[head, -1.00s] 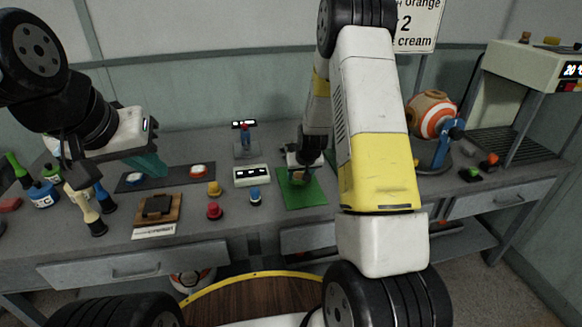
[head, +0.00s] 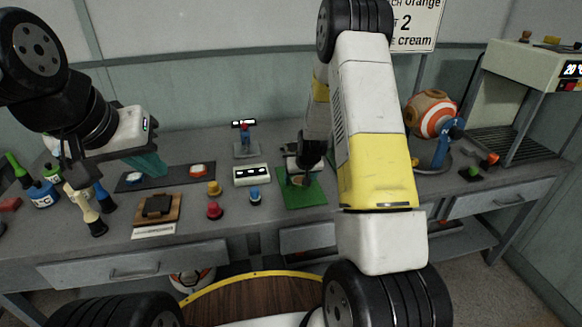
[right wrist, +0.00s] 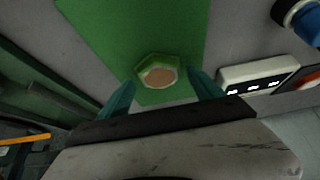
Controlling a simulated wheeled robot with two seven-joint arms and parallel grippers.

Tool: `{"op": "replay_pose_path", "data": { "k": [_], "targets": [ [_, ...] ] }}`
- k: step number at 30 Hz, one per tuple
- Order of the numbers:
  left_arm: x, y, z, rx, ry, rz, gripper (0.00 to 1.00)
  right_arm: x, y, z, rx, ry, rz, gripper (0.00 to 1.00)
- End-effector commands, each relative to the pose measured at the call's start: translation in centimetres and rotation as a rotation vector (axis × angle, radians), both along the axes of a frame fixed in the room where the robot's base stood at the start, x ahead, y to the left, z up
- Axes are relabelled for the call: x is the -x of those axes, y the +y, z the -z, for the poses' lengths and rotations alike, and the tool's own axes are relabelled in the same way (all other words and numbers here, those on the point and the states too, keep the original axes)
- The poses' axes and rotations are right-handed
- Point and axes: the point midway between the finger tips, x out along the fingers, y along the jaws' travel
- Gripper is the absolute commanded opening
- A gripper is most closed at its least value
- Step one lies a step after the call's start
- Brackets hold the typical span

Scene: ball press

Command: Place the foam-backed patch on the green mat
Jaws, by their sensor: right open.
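The green mat (head: 313,194) lies flat on the bench in the middle of the head view and fills the upper middle of the right wrist view (right wrist: 100,25). A small hexagonal patch (right wrist: 158,75), green-edged with a tan face, shows against the mat in the right wrist view. I cannot tell whether it touches the mat. My right gripper (right wrist: 160,92) is open, with its teal fingers on either side of the patch and apart from it. In the head view my right gripper (head: 298,179) is over the mat, partly hidden by my arm. My left gripper (head: 150,165) hangs over the dark strip at left; its opening is unclear.
A white box with a display (head: 252,175) stands just left of the mat. Red (head: 214,211), yellow (head: 214,188) and blue (head: 255,195) knobs stand in front. A wooden block stand (head: 158,208) is further left. An orange striped ball on a blue stand (head: 434,115) is at right.

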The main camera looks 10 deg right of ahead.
Motion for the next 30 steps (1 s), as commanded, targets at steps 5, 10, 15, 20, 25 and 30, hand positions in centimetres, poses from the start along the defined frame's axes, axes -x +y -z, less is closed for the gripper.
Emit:
{"op": "replay_pose_path", "data": {
  "k": [5, 10, 15, 20, 25, 30],
  "targets": [
    [0.0, 0.0, 0.0, 0.0, 0.0, 0.0, 0.0, 1.4, 0.0, -2.6, 0.0, -0.004, -0.001, 0.75],
    [0.0, 0.0, 0.0, 0.0, 0.0, 0.0, 0.0, 3.3, 0.0, -6.0, 0.0, -0.004, -0.001, 0.75],
    [0.0, 0.0, 0.0, 0.0, 0.0, 0.0, 0.0, 4.8, -0.1, -8.6, 0.0, -0.003, -0.001, 0.75],
    [0.0, 0.0, 0.0, 0.0, 0.0, 0.0, 0.0, 5.7, -0.1, -9.9, 0.0, -0.001, -0.001, 0.75],
    [0.0, 0.0, 0.0, 0.0, 0.0, 0.0, 0.0, 6.8, 0.3, -12.6, -0.023, -0.006, 0.001, 0.75],
    [0.0, 0.0, 0.0, 0.0, 0.0, 0.0, 0.0, 10.5, 1.5, -19.4, -0.087, -0.019, -0.005, 0.75]
  ]
}}
